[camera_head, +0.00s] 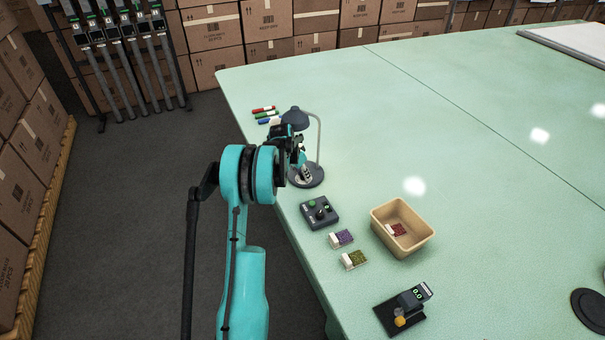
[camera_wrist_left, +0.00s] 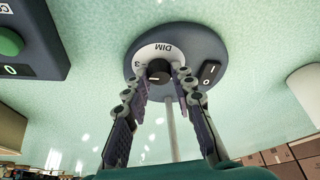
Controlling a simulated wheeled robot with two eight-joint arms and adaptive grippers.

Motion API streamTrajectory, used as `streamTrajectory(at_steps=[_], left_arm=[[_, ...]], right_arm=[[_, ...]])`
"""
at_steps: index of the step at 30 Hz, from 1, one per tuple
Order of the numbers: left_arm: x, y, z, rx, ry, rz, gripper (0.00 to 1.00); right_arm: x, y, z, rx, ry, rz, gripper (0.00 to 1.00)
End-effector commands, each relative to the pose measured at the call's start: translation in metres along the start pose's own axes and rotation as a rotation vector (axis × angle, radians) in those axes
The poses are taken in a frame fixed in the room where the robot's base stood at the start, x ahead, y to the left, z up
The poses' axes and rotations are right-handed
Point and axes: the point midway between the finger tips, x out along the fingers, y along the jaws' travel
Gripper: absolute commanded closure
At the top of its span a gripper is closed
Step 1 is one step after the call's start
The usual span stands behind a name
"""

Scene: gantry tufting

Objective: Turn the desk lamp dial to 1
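The grey desk lamp (camera_head: 295,117) stands near the left edge of the green table, its thin stem rising from a round base (camera_head: 315,179). In the left wrist view the lamp base (camera_wrist_left: 192,42) carries a dark round dial (camera_wrist_left: 158,72) over a white scale marked "DIM" and "3", with a pale pointer line. A rocker switch (camera_wrist_left: 209,74) sits beside it. My left gripper (camera_head: 304,170) is over the base. In the wrist view its fingertips (camera_wrist_left: 158,77) stand apart on either side of the dial; contact is not clear. My right gripper is not in view.
A grey control box (camera_head: 319,213) with a green button stands close to the lamp. Several markers (camera_head: 264,111) lie behind it. The table's right side is mostly clear.

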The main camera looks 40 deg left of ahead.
Motion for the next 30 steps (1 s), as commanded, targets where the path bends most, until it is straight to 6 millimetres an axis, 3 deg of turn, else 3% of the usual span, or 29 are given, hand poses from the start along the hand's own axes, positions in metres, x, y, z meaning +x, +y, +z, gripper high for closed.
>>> streamTrajectory(at_steps=[2,16,30], left_arm=[[0.0,0.0,0.0,0.0,0.0,0.0,1.0],[-0.0002,0.0008,-0.0002,-0.066,0.001,-0.028,1.0],[0.0004,0.0037,-0.001,-0.422,0.001,-0.176,1.0]], right_arm=[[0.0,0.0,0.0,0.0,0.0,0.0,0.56],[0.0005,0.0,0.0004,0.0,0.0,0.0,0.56],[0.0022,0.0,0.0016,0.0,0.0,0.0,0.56]])
